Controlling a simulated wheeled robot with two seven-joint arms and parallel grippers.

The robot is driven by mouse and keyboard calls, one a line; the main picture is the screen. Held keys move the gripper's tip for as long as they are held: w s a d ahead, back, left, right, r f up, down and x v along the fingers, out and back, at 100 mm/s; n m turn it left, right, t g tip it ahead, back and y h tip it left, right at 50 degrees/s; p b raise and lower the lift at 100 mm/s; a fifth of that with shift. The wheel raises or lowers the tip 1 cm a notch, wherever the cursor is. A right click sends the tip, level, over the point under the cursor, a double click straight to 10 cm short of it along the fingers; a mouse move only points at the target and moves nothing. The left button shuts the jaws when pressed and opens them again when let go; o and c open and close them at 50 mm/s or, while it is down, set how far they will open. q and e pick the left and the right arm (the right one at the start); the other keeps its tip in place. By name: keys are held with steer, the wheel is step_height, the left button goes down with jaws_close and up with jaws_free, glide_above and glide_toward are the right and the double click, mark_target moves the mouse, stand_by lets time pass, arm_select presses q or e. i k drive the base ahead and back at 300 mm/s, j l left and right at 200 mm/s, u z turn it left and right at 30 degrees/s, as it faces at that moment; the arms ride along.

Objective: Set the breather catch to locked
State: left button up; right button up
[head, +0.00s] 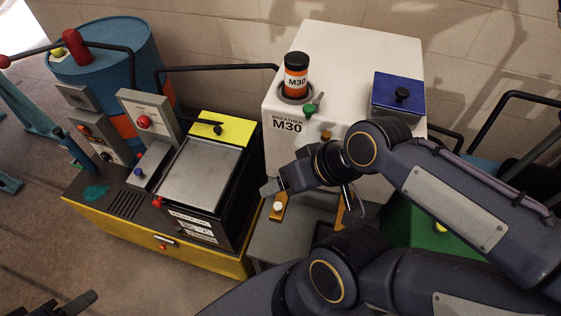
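A small green-headed catch (310,109) sits at the socket's front right, above the printed words BREATHER M30. I cannot read its lock position. My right gripper (268,188) reaches in from the right, low in front of the housing and below the label, apart from the catch. Its fingers point left; their gap cannot be made out. The tip of my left gripper (75,304) shows at the bottom left edge, mostly cut off.
A blue-lidded box (398,94) is on the housing's right. Orange levers (279,206) stand below its front. A yellow and black unit (200,178) with a grey lid stands left, a blue drum (110,55) behind it.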

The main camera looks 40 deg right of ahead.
mark_target(309, 110)
steer(key=z, duration=1.5)
